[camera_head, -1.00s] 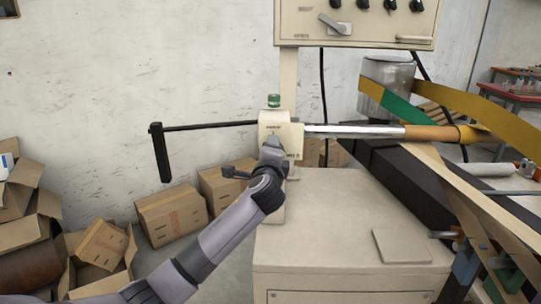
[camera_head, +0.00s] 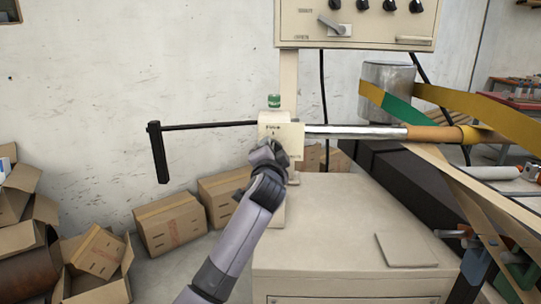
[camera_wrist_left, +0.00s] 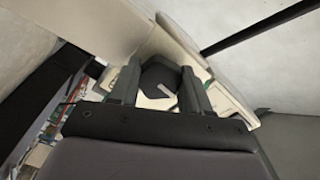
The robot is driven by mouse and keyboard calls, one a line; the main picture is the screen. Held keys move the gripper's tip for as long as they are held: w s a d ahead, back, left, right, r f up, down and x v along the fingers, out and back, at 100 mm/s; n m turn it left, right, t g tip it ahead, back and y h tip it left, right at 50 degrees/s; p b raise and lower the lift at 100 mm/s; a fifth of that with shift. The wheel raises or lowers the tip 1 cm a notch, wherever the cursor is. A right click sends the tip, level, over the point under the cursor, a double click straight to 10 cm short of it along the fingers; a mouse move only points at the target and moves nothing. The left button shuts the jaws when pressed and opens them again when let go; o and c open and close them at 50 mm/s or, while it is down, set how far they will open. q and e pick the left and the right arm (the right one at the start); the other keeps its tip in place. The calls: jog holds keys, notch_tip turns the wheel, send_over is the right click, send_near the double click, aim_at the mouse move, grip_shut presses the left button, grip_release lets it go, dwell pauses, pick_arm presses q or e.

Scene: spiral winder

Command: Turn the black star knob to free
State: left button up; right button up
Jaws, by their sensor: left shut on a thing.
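The black star knob (camera_wrist_left: 158,77) shows in the left wrist view between the two fingers of my left gripper (camera_wrist_left: 160,86), which is shut on it. A pale pointer mark shows on the knob's face. In the head view my left gripper (camera_head: 268,150) is at the front of the cream housing (camera_head: 293,134), and it hides the knob. Small labels sit on the housing above and to the right of the gripper, too small to read surely. My right gripper is in neither view.
A black crank handle (camera_head: 158,153) sticks out left of the housing. A metal shaft (camera_head: 350,132) runs right to a tan roll. A control panel (camera_head: 355,22) is above, a cream cabinet (camera_head: 325,235) below. Cardboard boxes (camera_head: 170,217) stand at the left.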

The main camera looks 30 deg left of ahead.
pick_arm(q)
jog(key=shift+a+r+n, duration=0.15)
jog(key=shift+r+n, duration=0.15)
jog(key=shift+r, duration=0.05)
jog(key=o, duration=0.8)
jog(key=shift+o, duration=1.3)
jog(key=v, duration=0.7)
jog(key=shift+f, duration=0.25)
jog(key=shift+w, duration=0.1)
